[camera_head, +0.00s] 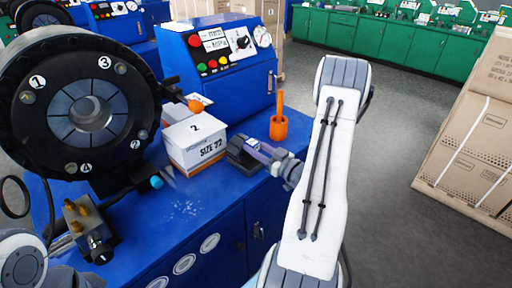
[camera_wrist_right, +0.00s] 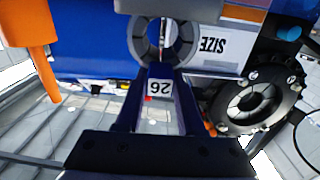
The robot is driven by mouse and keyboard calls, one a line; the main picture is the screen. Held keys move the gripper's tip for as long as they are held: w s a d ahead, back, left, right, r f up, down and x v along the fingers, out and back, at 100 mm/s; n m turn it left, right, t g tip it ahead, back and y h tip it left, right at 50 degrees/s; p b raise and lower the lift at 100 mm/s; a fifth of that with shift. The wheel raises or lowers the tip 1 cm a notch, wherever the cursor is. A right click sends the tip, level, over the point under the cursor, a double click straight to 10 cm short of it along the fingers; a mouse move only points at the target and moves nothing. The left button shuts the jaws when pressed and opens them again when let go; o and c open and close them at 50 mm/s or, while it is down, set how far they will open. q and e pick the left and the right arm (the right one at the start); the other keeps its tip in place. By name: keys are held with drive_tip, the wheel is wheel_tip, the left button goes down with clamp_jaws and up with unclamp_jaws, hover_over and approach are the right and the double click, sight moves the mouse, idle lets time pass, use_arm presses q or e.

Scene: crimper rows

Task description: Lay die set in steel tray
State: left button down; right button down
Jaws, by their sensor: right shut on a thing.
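My right gripper (camera_head: 262,152) reaches over the blue bench between the white box and the orange cup. In the right wrist view its two purple-grey fingers (camera_wrist_right: 160,75) are shut on a grey ring-shaped die set (camera_wrist_right: 138,40). A white label reading 26 (camera_wrist_right: 158,87) shows between the fingers. In the head view a dark grey piece (camera_head: 240,152) sits at the fingertips, low over the bench; I cannot tell how much of it is die set. A pale grey strip (camera_wrist_right: 170,6) crosses the top of the wrist view; I cannot tell whether it is the steel tray. My left gripper is out of view.
A white box marked SIZE 22 (camera_head: 195,140) stands left of the right gripper. An orange cup (camera_head: 279,127) stands just beyond it. The large black crimper head (camera_head: 85,105) fills the left, and a blue control panel (camera_head: 220,60) stands behind. Cardboard boxes (camera_head: 470,150) stand far right.

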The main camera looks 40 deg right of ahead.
drive_tip(key=shift+c, duration=2.2)
unclamp_jaws()
drive_tip(key=shift+r, duration=0.15)
drive_tip(key=shift+f, duration=0.25)
drive_tip(key=s+b, duration=0.2)
drive_tip(key=s, duration=0.8)
drive_tip(key=shift+s+d+r, duration=0.15)
drive_tip(key=shift+s+d, duration=0.05)
drive_tip(key=shift+d, duration=0.2)
